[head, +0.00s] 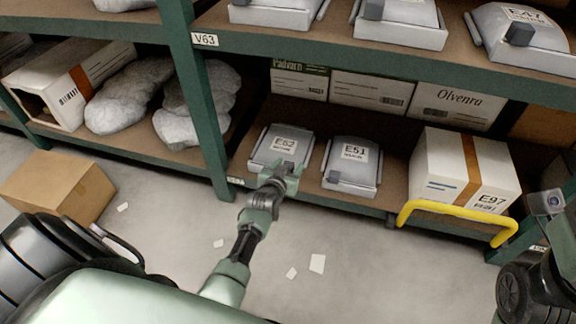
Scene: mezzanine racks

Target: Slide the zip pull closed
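A grey pouch-like case labelled E62 (264,151) lies on the lower shelf, just right of the rack upright. My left gripper (284,176) is at its front edge, overlapping it in the view. The fingertips are small and seen from behind, so I cannot tell whether they are open, shut or touching the case. No zip pull on E62 can be made out; the gripper hides part of its front. A similar case labelled E51 (357,172) lies to its right, apart from the gripper. My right gripper is not clearly visible; only dark arm parts show at the right edge.
A white box E97 (441,165) with a brown band stands on the shelf behind a yellow rail (455,214). White boxes (371,93) line the back. A cardboard box (58,185) and paper scraps (317,263) lie on the floor. The upper shelf (300,40) overhangs.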

